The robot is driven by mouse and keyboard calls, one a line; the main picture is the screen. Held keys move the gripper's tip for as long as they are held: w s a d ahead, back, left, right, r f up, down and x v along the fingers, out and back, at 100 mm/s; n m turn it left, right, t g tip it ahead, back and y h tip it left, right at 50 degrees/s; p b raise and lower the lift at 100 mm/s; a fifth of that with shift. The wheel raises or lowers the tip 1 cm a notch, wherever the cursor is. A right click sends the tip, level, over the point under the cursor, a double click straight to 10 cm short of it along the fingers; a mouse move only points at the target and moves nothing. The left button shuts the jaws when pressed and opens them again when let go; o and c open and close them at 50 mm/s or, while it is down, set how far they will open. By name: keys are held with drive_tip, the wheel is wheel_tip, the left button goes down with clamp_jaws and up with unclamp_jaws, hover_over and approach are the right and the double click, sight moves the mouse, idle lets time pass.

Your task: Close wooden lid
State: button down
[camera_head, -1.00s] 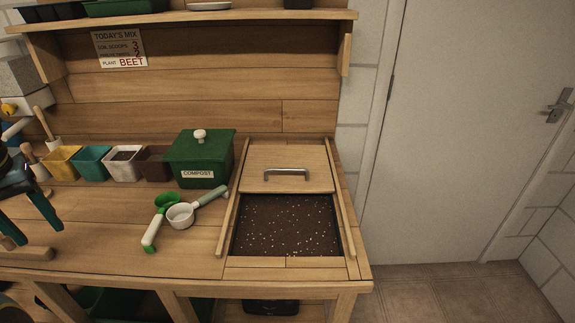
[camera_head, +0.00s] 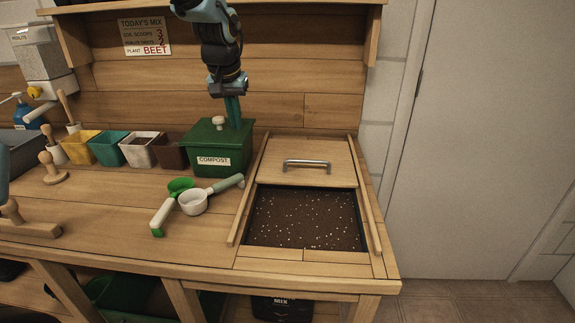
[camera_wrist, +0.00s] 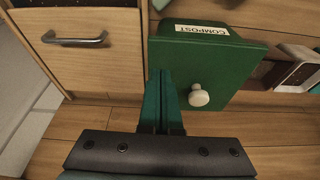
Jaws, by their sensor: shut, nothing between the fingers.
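The wooden lid (camera_head: 276,164) with a metal bar handle (camera_head: 307,163) sits between two wooden rails at the back of the soil bin (camera_head: 305,219). The front part of the bin is uncovered and shows dark soil with white specks. My gripper (camera_head: 233,112) is shut and empty, pointing down over the back right of the green compost box, left of the lid. In the wrist view the lid (camera_wrist: 90,68) and its handle (camera_wrist: 75,39) lie at upper left, and my shut fingers (camera_wrist: 161,78) are at the centre, apart from the handle.
The green compost box (camera_head: 205,161) with a white knob stands just left of the lid. A white scoop (camera_head: 193,203) and a green scoop (camera_head: 179,187) lie in front of it. Several small pots line the bench to its left. A shelf (camera_head: 300,3) runs above.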

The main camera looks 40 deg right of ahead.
drive_tip(key=m+b, duration=0.1)
drive_tip(key=m, duration=0.1)
hover_over(287, 170)
drive_tip(key=w+d, duration=0.1)
drive_tip(key=shift+h, duration=0.4)
drive_tip(key=p+x, duration=0.2)
drive_tip(key=x, duration=0.8)
drive_tip(key=shift+d+f+p, duration=0.15)
drive_tip(key=shift+p, duration=0.25)
drive_tip(key=shift+s+a+p, duration=0.2)
drive_tip(key=shift+s+a, duration=0.15)
drive_tip(key=shift+a, duration=0.2)
drive_tip(key=shift+s+a+p, duration=0.2)
drive_tip(key=shift+s+a, duration=0.15)
drive_tip(key=shift+a, duration=0.2)
drive_tip(key=shift+s+a+f, duration=0.3)
drive_tip(key=shift+a, duration=0.15)
drive_tip(key=shift+s+a, duration=0.1)
